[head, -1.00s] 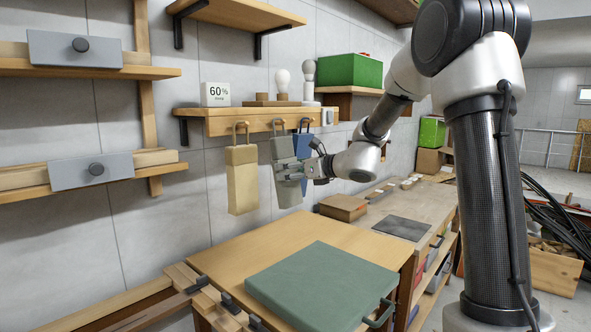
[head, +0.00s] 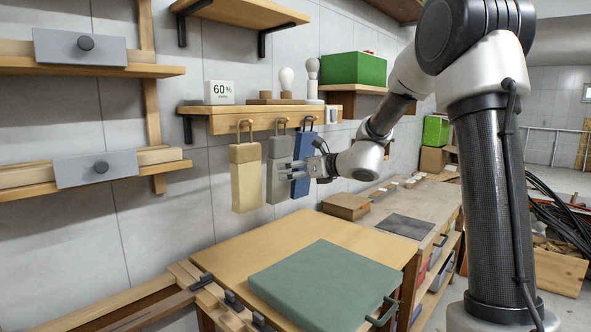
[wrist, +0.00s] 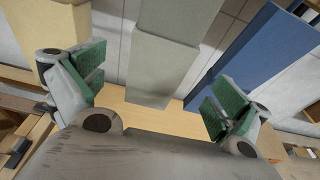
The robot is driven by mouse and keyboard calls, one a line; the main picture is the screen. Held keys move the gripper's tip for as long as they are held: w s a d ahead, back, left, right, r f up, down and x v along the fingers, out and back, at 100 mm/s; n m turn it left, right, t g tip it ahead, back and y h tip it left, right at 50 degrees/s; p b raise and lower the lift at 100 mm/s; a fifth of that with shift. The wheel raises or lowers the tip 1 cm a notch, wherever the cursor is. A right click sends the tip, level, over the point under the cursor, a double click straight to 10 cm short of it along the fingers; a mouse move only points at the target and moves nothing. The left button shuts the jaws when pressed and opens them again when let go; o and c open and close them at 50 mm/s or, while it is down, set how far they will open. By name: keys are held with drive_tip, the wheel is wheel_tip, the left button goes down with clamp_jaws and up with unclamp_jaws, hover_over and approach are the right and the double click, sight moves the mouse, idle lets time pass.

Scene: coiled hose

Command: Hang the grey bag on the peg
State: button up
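The grey bag (head: 279,170) hangs upright below the wooden rail, its handle loop up at the middle peg (head: 282,122). It is between the beige bag and the blue bag. My gripper (head: 292,170) is in front of the grey bag, at its right side in the head view. In the wrist view my gripper (wrist: 155,88) is open, its green-padded fingers wide apart. The lower part of the grey bag (wrist: 165,68) shows between and beyond them, with gaps on both sides. The exact seat of the handle on the peg is too small to tell.
A beige bag (head: 245,180) hangs at left and a blue bag (head: 303,150) at right, close to my gripper. The wooden rail (head: 225,124) carries bulbs and a "60%" sign (head: 219,92). Below are a wooden table (head: 235,256) and a green case (head: 322,284).

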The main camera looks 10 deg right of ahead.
drive_tip(key=v, duration=1.2)
drive_tip(key=s+d+f+n+g+h, duration=0.1)
drive_tip(key=s+f+n+g, duration=0.35)
drive_tip(key=s+n, duration=0.3)
drive_tip(key=s+f+n+g, duration=0.3)
drive_tip(key=s+f+n, duration=0.3)
drive_tip(key=s+n, duration=0.15)
drive_tip(key=s+d+r+n+h, duration=0.1)
drive_tip(key=s+d+n+h, duration=0.1)
drive_tip(key=s+n, duration=0.2)
drive_tip(key=s+d+n+h, duration=0.3)
drive_tip(key=s+n, duration=0.2)
drive_tip(key=s, duration=0.2)
drive_tip(key=s+d+r+n+g+h, duration=0.1)
drive_tip(key=s+d+n+h, duration=0.1)
drive_tip(key=s+n, duration=0.3)
drive_tip(key=shift+s+d+r+h, duration=0.3)
drive_tip(key=shift+s+r+h, duration=0.1)
drive_tip(key=shift+s, duration=0.5)
